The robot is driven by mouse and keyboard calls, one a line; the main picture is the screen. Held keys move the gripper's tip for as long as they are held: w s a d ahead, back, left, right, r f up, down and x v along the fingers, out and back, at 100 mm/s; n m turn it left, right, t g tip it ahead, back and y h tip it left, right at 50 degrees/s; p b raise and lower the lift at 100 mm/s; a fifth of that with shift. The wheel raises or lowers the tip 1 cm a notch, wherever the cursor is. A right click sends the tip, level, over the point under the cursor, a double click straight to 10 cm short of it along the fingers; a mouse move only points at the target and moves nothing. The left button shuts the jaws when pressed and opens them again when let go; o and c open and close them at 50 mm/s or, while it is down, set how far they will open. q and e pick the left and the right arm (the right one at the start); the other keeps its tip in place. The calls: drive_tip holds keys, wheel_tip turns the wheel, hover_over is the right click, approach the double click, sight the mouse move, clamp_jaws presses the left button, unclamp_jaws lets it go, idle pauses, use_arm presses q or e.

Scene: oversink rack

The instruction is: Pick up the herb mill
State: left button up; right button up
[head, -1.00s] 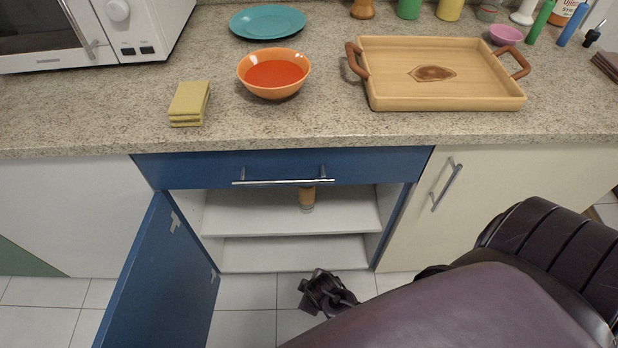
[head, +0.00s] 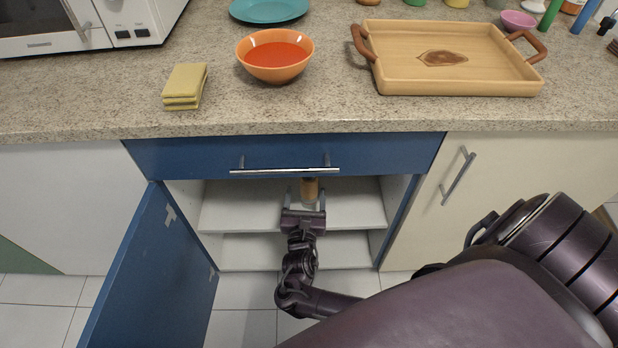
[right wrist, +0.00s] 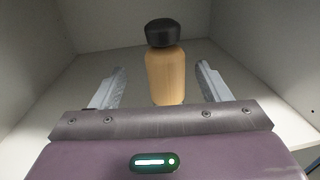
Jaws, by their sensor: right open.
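The herb mill (head: 310,188) stands upright on the upper shelf inside the open blue cabinet. In the right wrist view the mill (right wrist: 165,75) has a tan body and a black cap. My right gripper (head: 305,192) is open in the cabinet opening, facing the mill. In the right wrist view its two fingers (right wrist: 162,80) point forward on either side of the mill's lower body, with gaps on both sides. In the head view the mill's top is hidden by the drawer front and handle. My left gripper is not in view.
The blue door (head: 150,270) stands open at the left. The blue drawer (head: 285,157) with its bar handle overhangs the shelf (head: 240,207). The shelf around the mill is clear. The counter above holds an orange bowl (head: 275,70), a sponge (head: 185,85) and a wooden tray (head: 450,85).

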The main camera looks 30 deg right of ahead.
drive_tip(key=x, duration=0.2)
drive_tip(key=b+x, duration=0.1)
drive_tip(key=x, duration=0.1)
drive_tip(key=b+x, duration=0.1)
drive_tip(key=x, duration=0.2)
drive_tip(key=shift+s+d+f, duration=0.2)
drive_tip(key=shift+f, duration=0.2)
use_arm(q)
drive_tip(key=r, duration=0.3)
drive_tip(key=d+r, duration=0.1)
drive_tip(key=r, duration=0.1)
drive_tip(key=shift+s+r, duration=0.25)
use_arm(e)
drive_tip(key=shift+w+d, duration=0.2)
drive_tip(key=shift+w, duration=0.05)
drive_tip(key=c, duration=1.2)
